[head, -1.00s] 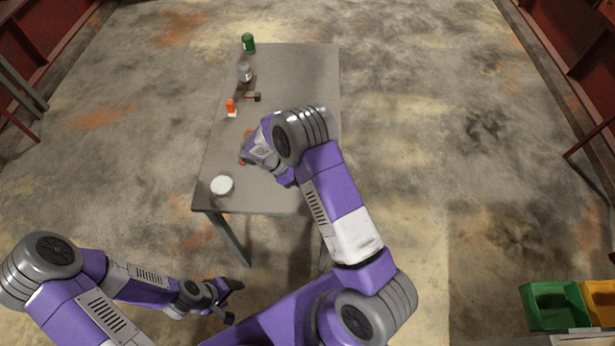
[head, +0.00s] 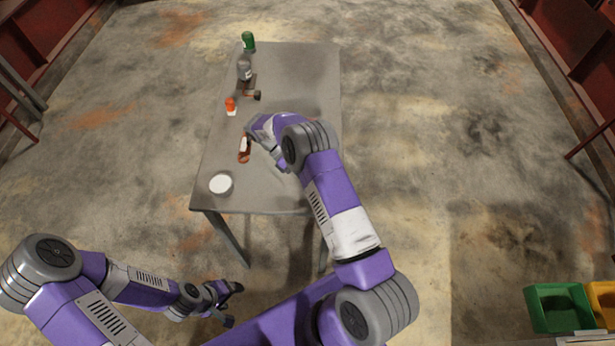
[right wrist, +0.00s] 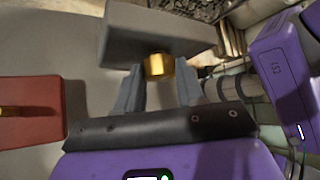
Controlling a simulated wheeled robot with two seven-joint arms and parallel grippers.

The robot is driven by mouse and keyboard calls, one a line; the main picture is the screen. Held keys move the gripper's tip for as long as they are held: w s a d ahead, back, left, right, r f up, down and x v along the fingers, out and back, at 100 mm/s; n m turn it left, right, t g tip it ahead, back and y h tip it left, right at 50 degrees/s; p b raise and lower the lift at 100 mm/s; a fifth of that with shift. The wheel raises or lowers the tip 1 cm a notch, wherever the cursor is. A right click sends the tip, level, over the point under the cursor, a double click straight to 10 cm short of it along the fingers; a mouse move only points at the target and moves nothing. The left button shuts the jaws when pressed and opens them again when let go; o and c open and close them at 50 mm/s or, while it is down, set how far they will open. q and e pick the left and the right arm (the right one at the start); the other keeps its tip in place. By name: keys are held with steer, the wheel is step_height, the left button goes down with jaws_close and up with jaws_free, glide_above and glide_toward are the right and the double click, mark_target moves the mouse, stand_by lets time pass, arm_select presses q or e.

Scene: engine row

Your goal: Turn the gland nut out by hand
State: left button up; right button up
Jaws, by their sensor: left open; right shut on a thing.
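A brass gland nut (right wrist: 159,66) shows in the right wrist view, between the fingertips of my right gripper (right wrist: 160,80), which is shut on it. A grey block (right wrist: 150,32) lies right behind the nut; I cannot tell whether the nut is still threaded in it. In the head view my right arm covers the nut and block, and the right gripper (head: 254,132) is mostly hidden at the table's middle. My left gripper (head: 224,303) is open and empty, low in front of the table.
A red-brown piece (head: 244,150) lies beside my right gripper on the grey table (head: 300,75). A white round tub (head: 221,183), an orange-capped bottle (head: 231,106), a grey bottle (head: 245,69) and a green can (head: 248,42) stand along the left edge. Green (head: 556,308) and yellow bins sit lower right.

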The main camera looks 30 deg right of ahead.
steer(key=shift+s+d, duration=0.1)
steer(key=shift+d, duration=0.2)
steer(key=o, duration=1)
arm_select(q)
steer(key=shift+s, duration=0.1)
arm_select(e)
steer(key=shift+o, duration=0.2)
arm_select(q)
steer(key=shift+d, duration=0.1)
arm_select(e)
steer(key=shift+a, duration=0.1)
